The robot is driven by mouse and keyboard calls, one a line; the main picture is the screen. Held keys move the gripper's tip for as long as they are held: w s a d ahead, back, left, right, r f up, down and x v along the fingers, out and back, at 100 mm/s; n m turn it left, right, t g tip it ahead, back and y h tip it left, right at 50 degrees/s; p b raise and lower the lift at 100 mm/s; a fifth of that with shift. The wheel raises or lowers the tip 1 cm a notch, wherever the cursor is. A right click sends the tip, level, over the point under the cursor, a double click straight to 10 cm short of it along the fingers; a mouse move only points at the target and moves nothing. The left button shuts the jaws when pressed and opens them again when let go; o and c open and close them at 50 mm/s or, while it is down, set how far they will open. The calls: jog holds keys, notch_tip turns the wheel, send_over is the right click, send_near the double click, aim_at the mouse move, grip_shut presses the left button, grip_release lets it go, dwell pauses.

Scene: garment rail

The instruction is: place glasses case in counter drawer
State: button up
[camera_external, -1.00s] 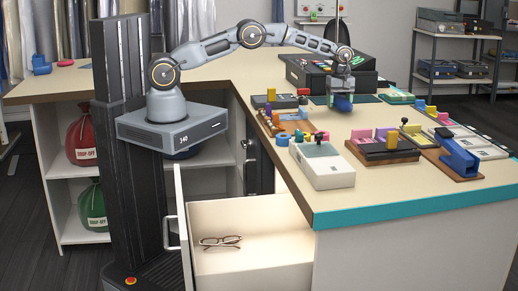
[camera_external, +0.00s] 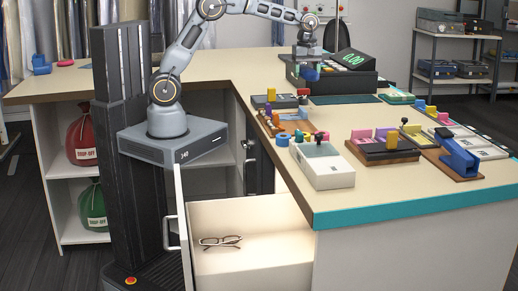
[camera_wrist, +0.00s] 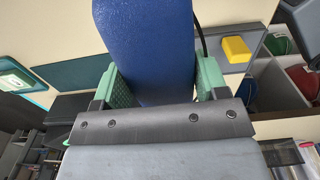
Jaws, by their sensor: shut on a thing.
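My gripper (camera_external: 308,72) is shut on a blue glasses case (camera_wrist: 150,45), which sits between the green finger pads in the wrist view. In the external view the case (camera_external: 311,75) shows small under the gripper, held above the counter in front of the black cash register (camera_external: 345,75). The counter drawer (camera_external: 250,262) is pulled open at the front, well below and left of the gripper. A pair of glasses (camera_external: 220,241) lies inside the drawer, with bare floor around it.
Red (camera_external: 82,140) and green (camera_external: 92,207) bags sit on shelves at left. Space above the drawer is clear.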

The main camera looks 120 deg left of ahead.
jog(key=shift+s+d+r, duration=0.25)
jog(key=shift+s+d, duration=0.15)
jog(key=shift+s, duration=0.05)
jog(key=w+d+f+m, duration=0.2)
jog(key=w+d+m, duration=0.1)
jog(key=d, duration=0.5)
jog(key=w+d+f+m, duration=0.1)
jog(key=d+m, duration=0.3)
jog(key=d, duration=0.4)
jog(key=w+d+f+m, duration=0.2)
jog(key=w+d+m, duration=0.2)
jog(key=d, duration=0.4)
jog(key=shift+w+f+m, duration=0.3)
jog(key=shift+f, duration=0.05)
jog(key=s+d+f+m, duration=0.2)
jog(key=d+f+m, duration=0.15)
jog(key=d, duration=0.35)
jog(key=s+d+f+m, duration=0.2)
jog(key=s+d+m, duration=0.15)
jog(key=d, duration=0.35)
jog(key=s+d+f+m, duration=0.2)
jog(key=d+m, duration=0.2)
jog(key=d, duration=0.3)
jog(key=n+b, duration=0.4)
jog(key=b, duration=2.2)
send_over(239, 266)
notch_tip(239, 266, down, 21)
notch_tip(239, 266, down, 10)
jog(key=b, duration=0.3)
jog(key=shift+r, duration=0.15)
